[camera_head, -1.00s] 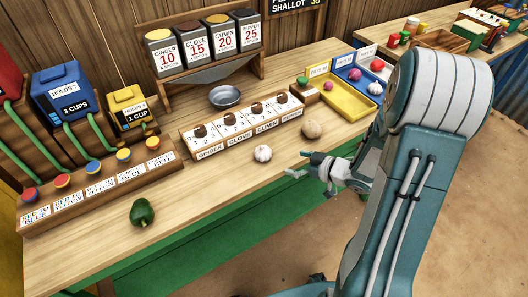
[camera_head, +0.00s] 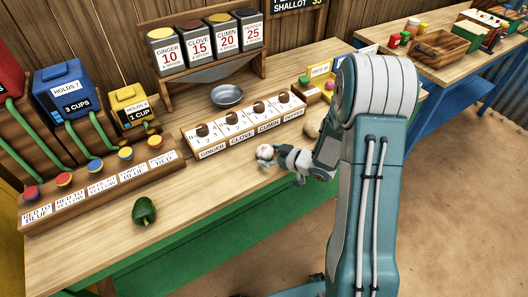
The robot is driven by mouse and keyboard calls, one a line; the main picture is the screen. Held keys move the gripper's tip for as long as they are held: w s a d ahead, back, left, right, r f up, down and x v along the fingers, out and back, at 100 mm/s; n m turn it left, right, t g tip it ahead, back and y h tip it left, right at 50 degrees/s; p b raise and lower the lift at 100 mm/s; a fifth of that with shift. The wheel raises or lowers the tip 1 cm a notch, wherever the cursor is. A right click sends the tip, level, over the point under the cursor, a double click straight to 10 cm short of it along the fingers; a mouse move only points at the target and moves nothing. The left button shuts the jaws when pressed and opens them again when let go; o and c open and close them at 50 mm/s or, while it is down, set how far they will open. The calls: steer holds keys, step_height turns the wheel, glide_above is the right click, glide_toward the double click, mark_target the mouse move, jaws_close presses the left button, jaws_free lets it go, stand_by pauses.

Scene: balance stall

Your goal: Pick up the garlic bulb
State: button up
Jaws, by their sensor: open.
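The white garlic bulb (camera_head: 265,152) sits on the wooden counter in front of the spice counter board, near its CLOVE and CUMIN labels. My gripper (camera_head: 268,163) is right at the bulb, reaching in from the right, with its fingers open around or just beside the bulb's near side. Whether the fingers touch the bulb is too small to tell. Part of the bulb's lower side is hidden by a finger.
The labelled spice board (camera_head: 244,124) stands just behind the bulb. A grey bowl (camera_head: 227,95) is farther back. A green pepper (camera_head: 144,210) lies at front left. A brown round item (camera_head: 312,130) is partly hidden by my arm. The counter front between pepper and gripper is clear.

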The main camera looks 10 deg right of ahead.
steer(key=shift+d, duration=0.2)
steer(key=c, duration=1)
steer(key=shift+o, duration=0.2)
